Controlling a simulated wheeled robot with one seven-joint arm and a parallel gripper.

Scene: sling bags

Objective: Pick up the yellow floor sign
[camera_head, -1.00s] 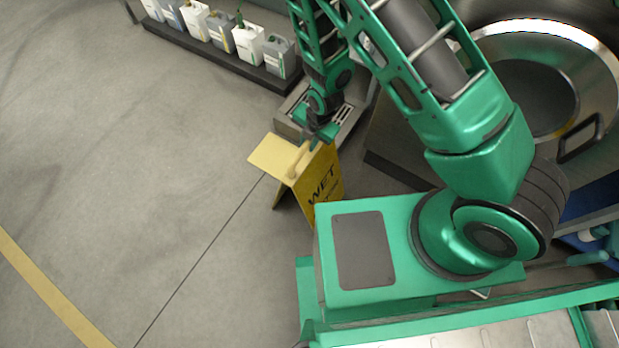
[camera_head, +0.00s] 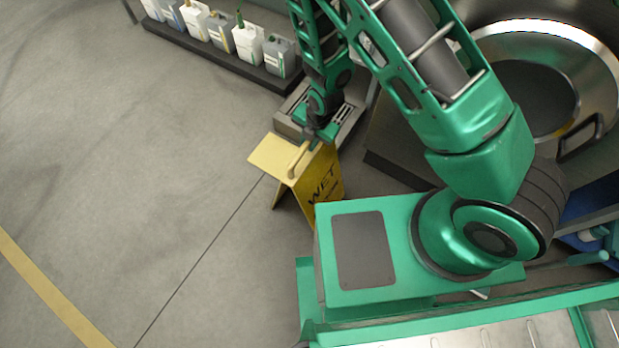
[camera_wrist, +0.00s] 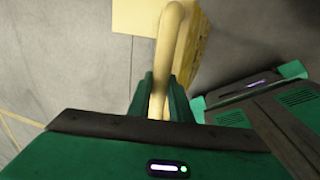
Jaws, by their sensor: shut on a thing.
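The yellow floor sign (camera_head: 272,158) stands tented on the floor in the middle of the head view, with "WET" in dark letters on its right panel. A pale yellow handle (camera_head: 299,158) rises at its top. My gripper (camera_head: 314,138) is at the top of the sign. In the wrist view, my gripper's green fingers (camera_wrist: 162,105) are shut on the handle, with one finger on each side. The handle (camera_wrist: 168,45) runs up from between them to the sign (camera_wrist: 136,16). The fingers hide the near part of the handle.
A dark rack with several white and grey jugs (camera_head: 248,42) lies at the top left. A metal floor unit with a slotted grate (camera_head: 350,115) is just behind the sign. A large round metal machine (camera_head: 540,85) fills the right. Open floor (camera_head: 130,160) lies left.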

